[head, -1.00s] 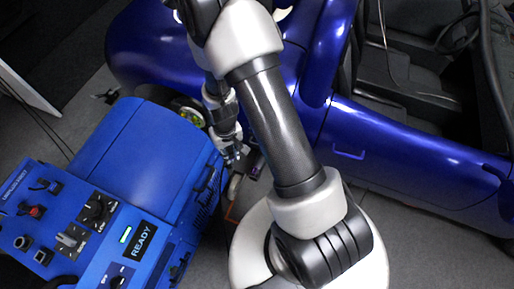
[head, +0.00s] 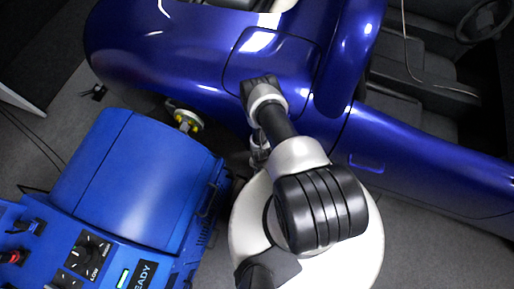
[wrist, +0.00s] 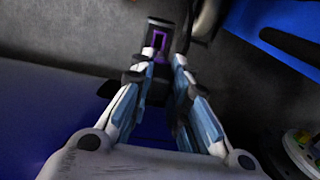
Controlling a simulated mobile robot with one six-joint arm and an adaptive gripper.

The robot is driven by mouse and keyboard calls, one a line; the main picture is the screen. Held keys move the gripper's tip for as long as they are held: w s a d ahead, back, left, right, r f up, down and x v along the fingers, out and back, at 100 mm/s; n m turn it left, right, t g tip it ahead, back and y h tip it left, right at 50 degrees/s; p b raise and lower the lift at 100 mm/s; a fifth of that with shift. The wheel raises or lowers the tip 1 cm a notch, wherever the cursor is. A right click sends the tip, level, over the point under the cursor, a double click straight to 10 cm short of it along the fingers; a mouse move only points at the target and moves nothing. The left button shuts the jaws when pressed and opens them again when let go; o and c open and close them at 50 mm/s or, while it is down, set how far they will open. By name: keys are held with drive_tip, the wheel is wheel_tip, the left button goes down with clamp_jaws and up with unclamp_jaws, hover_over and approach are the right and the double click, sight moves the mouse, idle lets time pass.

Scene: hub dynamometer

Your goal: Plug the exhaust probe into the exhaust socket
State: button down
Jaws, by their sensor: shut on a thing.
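The exhaust probe appears to be the dark blocky piece with a purple-edged opening (wrist: 157,44) in the wrist view. It sits between the two fingers of my gripper (wrist: 157,82), which are shut on it, and its far end sticks out beyond the fingertips. The fingers hide part of its near end. In the head view my gripper (head: 259,152) is low beside the car's side, left of my forearm, and mostly hidden by my arm. The probe cannot be made out there. I cannot pick out the exhaust socket in either view.
The blue car (head: 210,75) fills the back and right. The blue dynamometer cabinet (head: 140,175) stands at the left, its edge also at the wrist view's upper right (wrist: 275,30). A round hub with coloured parts (wrist: 302,148) is right of my gripper. Grey floor lies between.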

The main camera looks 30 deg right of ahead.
drive_tip(key=shift+s+f+b, duration=0.25)
drive_tip(key=shift+f+b, duration=0.25)
drive_tip(key=shift+f, duration=0.45)
drive_tip(key=shift+f+b, duration=1.6)
drive_tip(key=shift+f, duration=0.5)
drive_tip(key=shift+f, duration=0.1)
drive_tip(key=shift+f+b, duration=0.35)
drive_tip(key=shift+b, duration=0.3)
drive_tip(key=shift+f+b, duration=0.25)
drive_tip(key=shift+b, duration=0.05)
drive_tip(key=shift+f, duration=0.2)
drive_tip(key=shift+f, duration=0.5)
drive_tip(key=c, duration=1.5)
unclamp_jaws()
